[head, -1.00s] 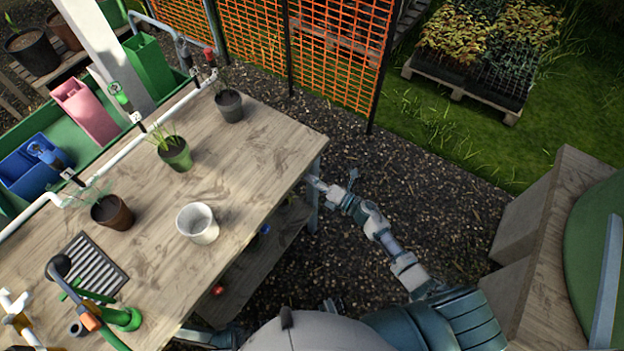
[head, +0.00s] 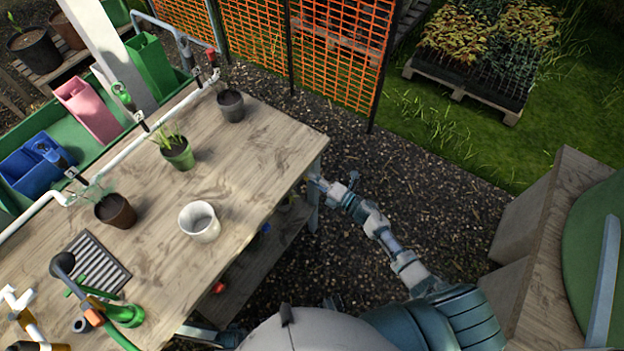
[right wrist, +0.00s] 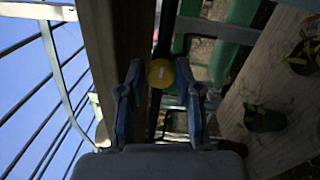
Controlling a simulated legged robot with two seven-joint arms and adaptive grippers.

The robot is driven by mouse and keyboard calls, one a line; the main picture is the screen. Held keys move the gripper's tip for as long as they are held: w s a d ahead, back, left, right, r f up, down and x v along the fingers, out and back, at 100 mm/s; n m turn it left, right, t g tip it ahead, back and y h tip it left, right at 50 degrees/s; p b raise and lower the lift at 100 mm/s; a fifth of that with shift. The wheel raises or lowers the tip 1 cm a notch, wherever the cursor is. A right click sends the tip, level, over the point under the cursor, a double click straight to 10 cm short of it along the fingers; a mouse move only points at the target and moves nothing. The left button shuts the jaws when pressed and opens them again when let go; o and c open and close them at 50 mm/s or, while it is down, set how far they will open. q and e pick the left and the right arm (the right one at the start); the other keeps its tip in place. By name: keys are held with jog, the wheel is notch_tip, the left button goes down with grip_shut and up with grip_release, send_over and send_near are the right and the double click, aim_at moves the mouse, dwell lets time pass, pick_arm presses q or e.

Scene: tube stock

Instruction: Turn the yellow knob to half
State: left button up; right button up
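The yellow knob (right wrist: 160,73) shows in the right wrist view as a small round face with a short pale mark on it. It lies between the two fingertips of my right gripper (right wrist: 162,88), which stand apart on either side with gaps visible. I cannot tell how far in front of the fingers it is. In the head view my right gripper (head: 328,187) is just off the table's right corner, near a table leg. I cannot make out the knob in the head view. My left gripper is not visible.
The wooden table (head: 250,150) carries a white pot (head: 200,222), a green pot (head: 179,154), a brown pot (head: 116,211) and a dark pot (head: 230,105). A white pipe (head: 110,155) runs along its back. Orange netting (head: 335,60) stands behind. Gravel (head: 420,200) lies clear to the right.

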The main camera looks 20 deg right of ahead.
jog(key=shift+o, duration=1.2)
jog(key=shift+f, duration=0.15)
jog(key=v, duration=1.2)
jog(key=shift+w+d, duration=0.15)
jog(key=s+d+f+m+h, duration=0.2)
jog(key=d+f+m+h, duration=0.1)
jog(key=f+m+h, duration=0.65)
jog(key=s+a+f+m+g+h, duration=0.2)
jog(key=s+f+m+g, duration=0.7)
jog(key=s+f+m, duration=0.4)
jog(key=s+f, duration=0.4)
jog(key=f, duration=0.2)
jog(key=shift+s+a+f, duration=0.15)
jog(key=shift+a+f, duration=0.05)
jog(key=shift+a, duration=0.05)
jog(key=s+a+f+g, duration=0.1)
jog(key=s, duration=0.2)
jog(key=s+a+f+m+g, duration=0.1)
jog(key=s, duration=0.2)
jog(key=s+a+f+m+g, duration=0.1)
jog(key=s+a+g, duration=0.1)
jog(key=s, duration=0.1)
jog(key=shift+m+y, duration=0.25)
jog(key=shift+c, duration=0.2)
